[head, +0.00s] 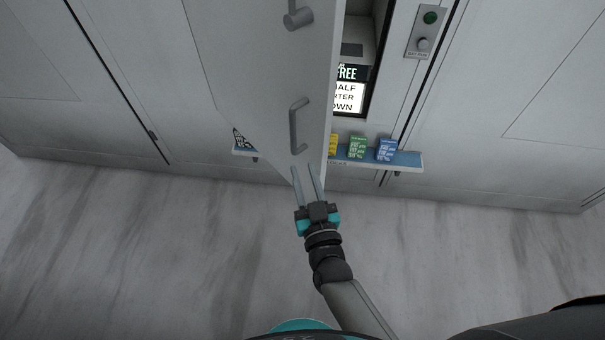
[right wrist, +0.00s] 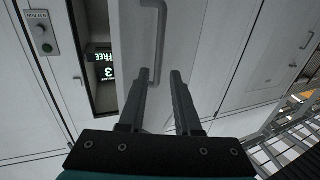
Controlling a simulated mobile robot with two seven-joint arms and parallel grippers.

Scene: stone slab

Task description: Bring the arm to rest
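My right gripper (head: 307,180) reaches up from the bottom of the head view, its two fingers apart with nothing between them. It is just below the handle (head: 299,126) of a grey door (head: 262,60) that stands open. In the right wrist view the open fingers (right wrist: 164,90) point toward the door (right wrist: 130,35), and the handle (right wrist: 160,40) shows behind the left finger. Whether a finger touches the door cannot be told. My left gripper is not in view.
Behind the door is a recess with a lit sign (head: 349,97). A blue shelf (head: 408,160) below carries small yellow, green (head: 358,147) and blue (head: 386,150) boxes. A control panel with a green button (head: 430,18) is on the right. The marbled floor (head: 150,250) is clear.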

